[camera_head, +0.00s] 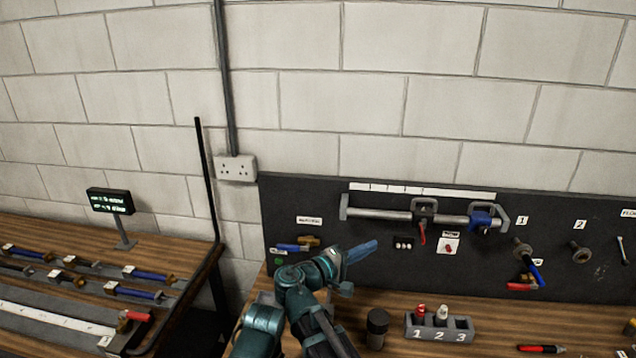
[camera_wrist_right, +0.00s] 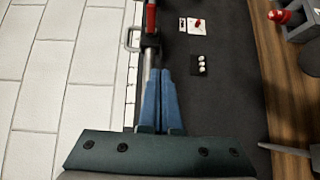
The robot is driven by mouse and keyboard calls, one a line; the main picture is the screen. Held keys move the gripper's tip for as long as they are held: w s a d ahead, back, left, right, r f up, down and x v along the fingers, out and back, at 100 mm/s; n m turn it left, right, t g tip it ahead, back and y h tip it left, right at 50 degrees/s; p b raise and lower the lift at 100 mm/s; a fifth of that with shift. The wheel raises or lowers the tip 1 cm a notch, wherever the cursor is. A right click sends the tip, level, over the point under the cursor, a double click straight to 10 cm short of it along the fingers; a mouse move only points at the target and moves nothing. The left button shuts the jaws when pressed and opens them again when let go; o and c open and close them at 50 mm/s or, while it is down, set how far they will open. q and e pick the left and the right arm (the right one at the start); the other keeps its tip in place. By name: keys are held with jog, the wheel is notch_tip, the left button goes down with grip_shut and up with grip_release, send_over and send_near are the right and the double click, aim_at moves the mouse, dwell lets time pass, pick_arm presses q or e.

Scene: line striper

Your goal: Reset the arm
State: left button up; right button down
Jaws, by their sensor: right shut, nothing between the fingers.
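My right gripper (camera_head: 374,244) shows in the head view at the end of a teal arm that rises from the bottom centre. Its blue fingers point right and slightly up, in front of the dark panel (camera_head: 330,215). In the right wrist view the two fingers (camera_wrist_right: 160,75) lie side by side, shut and with nothing between them. A grey metal rail (camera_head: 385,214) with a red-handled clamp (camera_head: 423,232) is on the panel beyond the fingertips. I cannot tell the exact gap between fingers and panel. My left gripper is not in view.
A wooden bench runs below the panel with a numbered block (camera_head: 440,328), a dark cylinder (camera_head: 377,327) and a red pen (camera_head: 541,349). A left bench holds several blue-handled tools and a small display (camera_head: 110,202). A wall socket (camera_head: 236,168) is behind.

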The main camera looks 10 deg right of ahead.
jog(key=s+d+f+m+g+y, duration=0.1)
jog(key=s+f+m+g+y, duration=0.15)
jog(key=s+f+y, duration=0.45)
jog(key=s+d+f+m+g+y, duration=0.1)
jog(key=s+f+m+g+y, duration=0.2)
jog(key=f, duration=0.8)
jog(key=s+a+f+n+g+y+b, duration=0.1)
jog(key=s+a+f+n+y, duration=0.1)
jog(key=a, duration=0.6)
jog(key=s+a+f+n+g+y+b, duration=0.1)
jog(key=s+a+f+g+y+b, duration=0.1)
jog(key=s+a+f, duration=0.2)
jog(key=s+a, duration=0.3)
jog(key=a, duration=0.1)
jog(key=shift+s+a+f+n, duration=0.15)
jog(key=shift+s+a+n, duration=0.15)
jog(key=shift+a+n, duration=0.1)
